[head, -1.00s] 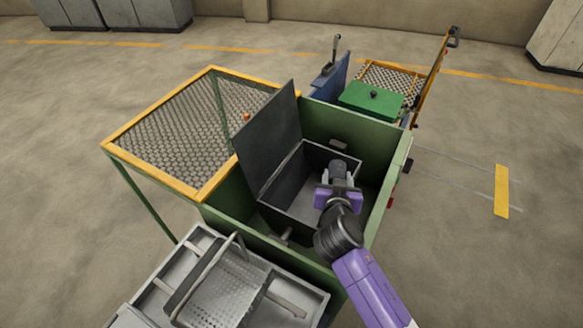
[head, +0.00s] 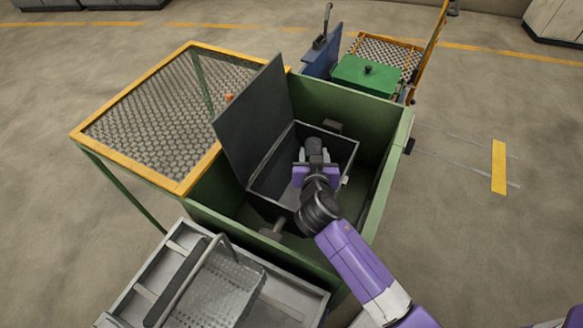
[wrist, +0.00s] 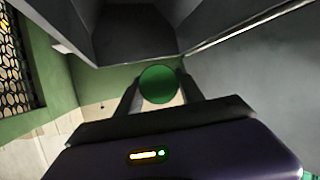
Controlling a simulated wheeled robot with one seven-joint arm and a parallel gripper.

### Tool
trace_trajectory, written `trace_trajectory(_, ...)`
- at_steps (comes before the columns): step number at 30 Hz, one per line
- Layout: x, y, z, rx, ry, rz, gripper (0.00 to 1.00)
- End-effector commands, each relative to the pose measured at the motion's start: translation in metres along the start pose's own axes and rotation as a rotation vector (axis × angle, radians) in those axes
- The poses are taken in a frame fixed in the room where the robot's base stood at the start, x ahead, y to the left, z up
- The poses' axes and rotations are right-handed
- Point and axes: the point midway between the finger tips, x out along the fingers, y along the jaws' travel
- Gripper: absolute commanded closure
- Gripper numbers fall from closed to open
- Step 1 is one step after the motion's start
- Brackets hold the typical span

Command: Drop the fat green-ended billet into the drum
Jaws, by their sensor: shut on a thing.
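My gripper (head: 315,164) is purple with grey fingers and is shut on the billet (wrist: 160,84). In the wrist view the billet's round green end faces the camera, between the two fingers. In the head view a grey cylinder (head: 314,146) shows between the fingers, with no green end in sight. The drum appears to be the dark grey box (head: 346,160) with its lid raised, inside a green housing. My gripper is over the box's mouth, towards its right side. I cannot tell how far below the rim the billet is.
The raised dark lid (head: 250,125) stands left of my gripper. Green housing walls (head: 390,140) surround the box. A yellow-framed mesh table (head: 165,115) is at left, a grey bench with a perforated basket (head: 225,290) in front, and a green-lidded box (head: 366,76) behind.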

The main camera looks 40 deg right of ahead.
Motion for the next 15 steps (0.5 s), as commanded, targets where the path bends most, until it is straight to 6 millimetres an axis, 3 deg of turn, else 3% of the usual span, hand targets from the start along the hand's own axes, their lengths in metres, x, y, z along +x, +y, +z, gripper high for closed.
trace_trajectory(9,0.0007,-0.0008,-0.0014,0.002,0.007,-0.002,1.0)
trace_trajectory(10,0.0007,-0.0008,-0.0014,0.002,0.007,-0.002,0.51)
trace_trajectory(13,0.0007,-0.0006,-0.0006,0.002,0.005,-0.001,0.32)
trace_trajectory(15,0.0008,-0.0004,0.0,0.001,0.004,-0.001,0.3)
